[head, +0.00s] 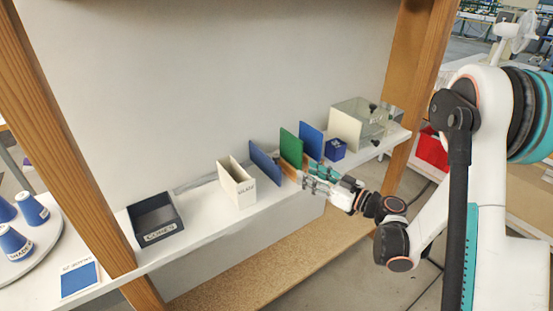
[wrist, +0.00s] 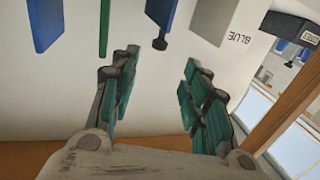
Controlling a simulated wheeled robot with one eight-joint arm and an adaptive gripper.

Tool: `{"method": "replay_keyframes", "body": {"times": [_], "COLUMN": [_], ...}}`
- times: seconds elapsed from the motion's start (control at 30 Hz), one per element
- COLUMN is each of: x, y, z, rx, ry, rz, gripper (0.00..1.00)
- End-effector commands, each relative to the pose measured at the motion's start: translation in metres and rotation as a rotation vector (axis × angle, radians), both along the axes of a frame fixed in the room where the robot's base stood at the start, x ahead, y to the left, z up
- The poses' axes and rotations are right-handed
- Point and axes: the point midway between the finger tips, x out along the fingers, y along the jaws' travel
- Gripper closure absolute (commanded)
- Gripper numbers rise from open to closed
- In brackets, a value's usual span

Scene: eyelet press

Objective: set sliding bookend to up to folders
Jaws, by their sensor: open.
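Several upright plates stand on the white shelf: a blue plate (head: 264,163), a green plate (head: 291,147) and another blue plate (head: 311,141). In the wrist view a blue plate (wrist: 163,12) has a black knob (wrist: 159,43) at its edge; it may be the sliding bookend, but I cannot tell for sure. A green plate (wrist: 104,25) and a blue plate (wrist: 46,22) stand to its left there. Which plates are folders is unclear. My gripper (head: 306,180) is open and empty at the shelf's front edge, before the plates. Its fingers (wrist: 160,62) point toward the knob, apart from it.
A white labelled box (head: 237,188) stands left of the plates, and a dark tray marked CONES (head: 154,228) farther left. A small blue box (head: 335,149) and a clear bin (head: 372,122) stand right. Wooden posts (head: 75,150) frame the shelf.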

Motion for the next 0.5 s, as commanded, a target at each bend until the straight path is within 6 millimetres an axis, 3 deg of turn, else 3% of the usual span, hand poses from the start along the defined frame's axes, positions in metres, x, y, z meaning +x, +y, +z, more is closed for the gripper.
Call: {"method": "replay_keyframes", "body": {"times": [0.5], "x": [0.057], "y": [0.067], "z": [-0.001], "rx": [0.001], "ry": [-0.002], "rz": [0.003], "gripper": [0.57]}}
